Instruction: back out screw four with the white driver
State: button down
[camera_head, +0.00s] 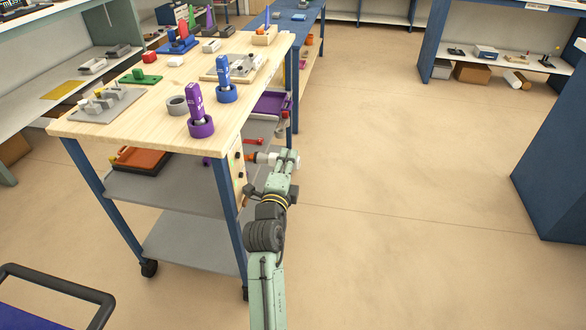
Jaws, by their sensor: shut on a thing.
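My gripper (272,158) is off the right edge of the wooden-topped workbench, below the top, and points left. It is shut on a small pale driver (263,158), which I take for the white driver. An orange part (251,157) shows at its left end. That end is close to a light wooden panel (238,168) on the bench's right side, with dark round screw heads on it. I cannot tell which is screw four, or whether the tip touches one. A grey ring holder (177,106) on the bench top stands empty.
A purple driver (196,102) and a blue driver (223,72) stand in matching ring holders near the bench's right edge. A purple tray (270,103) sits beyond the panel. Grey shelves (195,241) lie under the bench top. The floor to the right is clear.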

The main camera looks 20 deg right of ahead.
aim_at(272, 163)
jog(key=shift+w+a+b, duration=0.55)
jog(key=shift+a+b, duration=0.25)
jog(key=shift+a, duration=0.05)
jog(key=shift+w+a+b, duration=0.55)
jog(key=shift+a+b, duration=0.2)
jog(key=shift+a, duration=0.05)
jog(key=shift+b, duration=0.8)
jog(key=shift+w+a+b, duration=0.3)
jog(key=shift+a+b, duration=0.2)
jog(key=shift+w+a+b, duration=0.25)
jog(key=shift+a+b, duration=0.2)
dwell(1.7)
jog(key=shift+d, duration=0.1)
dwell(0.5)
jog(key=shift+s+d, duration=0.55)
jog(key=shift+d, duration=0.2)
jog(key=shift+s+d, duration=0.5)
jog(key=shift+d, duration=0.3)
jog(key=shift+s+d, duration=0.5)
jog(key=shift+d, duration=0.25)
